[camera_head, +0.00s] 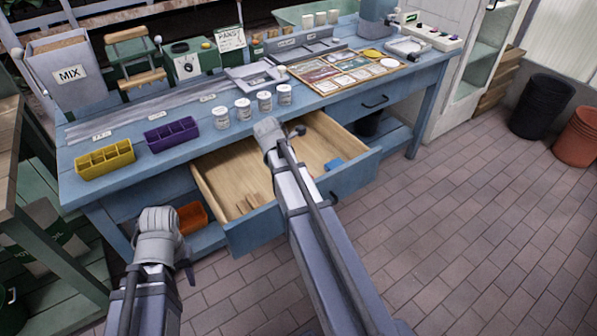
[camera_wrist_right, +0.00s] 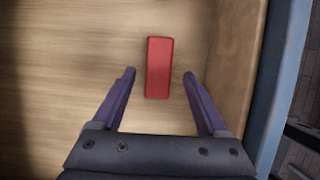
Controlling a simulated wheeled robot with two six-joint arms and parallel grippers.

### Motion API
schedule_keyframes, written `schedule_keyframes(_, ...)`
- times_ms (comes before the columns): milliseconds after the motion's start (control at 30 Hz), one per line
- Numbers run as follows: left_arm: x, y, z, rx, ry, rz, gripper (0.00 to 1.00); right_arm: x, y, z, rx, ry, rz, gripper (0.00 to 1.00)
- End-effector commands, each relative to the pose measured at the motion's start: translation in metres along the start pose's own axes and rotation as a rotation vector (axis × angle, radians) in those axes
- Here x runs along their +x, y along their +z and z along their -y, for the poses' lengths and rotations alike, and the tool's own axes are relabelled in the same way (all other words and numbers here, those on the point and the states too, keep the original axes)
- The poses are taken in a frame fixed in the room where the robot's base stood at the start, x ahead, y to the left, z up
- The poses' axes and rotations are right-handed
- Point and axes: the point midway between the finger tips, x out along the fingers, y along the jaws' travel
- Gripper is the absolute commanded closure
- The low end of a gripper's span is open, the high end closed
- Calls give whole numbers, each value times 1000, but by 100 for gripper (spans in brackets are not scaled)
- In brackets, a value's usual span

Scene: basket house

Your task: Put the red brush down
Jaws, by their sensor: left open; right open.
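The red brush shows in the right wrist view as a plain red block (camera_wrist_right: 159,50), lying on the wooden floor of the drawer near its side wall. My right gripper (camera_wrist_right: 159,75) is open, one finger on each side of the brush's near end, with gaps on both sides. In the head view, my right arm reaches over the open drawer (camera_head: 222,172), and the brush is hidden there. My left gripper (camera_head: 160,220) is in front of the bench's left end, left of the drawer. No object shows in it.
The drawer also holds a blue item (camera_head: 333,165) and brown sticks (camera_head: 246,204). On the blue bench (camera_head: 190,150) stand a yellow tray (camera_head: 105,160), a purple tray (camera_head: 171,134) and several white jars (camera_head: 243,108). An orange bin (camera_head: 193,217) sits below.

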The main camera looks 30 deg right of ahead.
Motion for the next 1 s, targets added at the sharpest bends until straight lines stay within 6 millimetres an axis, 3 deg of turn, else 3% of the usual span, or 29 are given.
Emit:
schedule_keyframes(33,-14,1,1,0,0,0,56,-15,2,1,-2,0,0,24)
schedule_keyframes(200,-29,2,3,0,0,0,56,-30,2,1,-1,0,0,24)
schedule_keyframes(800,-30,2,3,0,0,0,56,-33,1,1,0,0,0,24)
schedule_keyframes(1000,-64,4,6,0,0,0,56,-64,14,1,0,0,0,24)
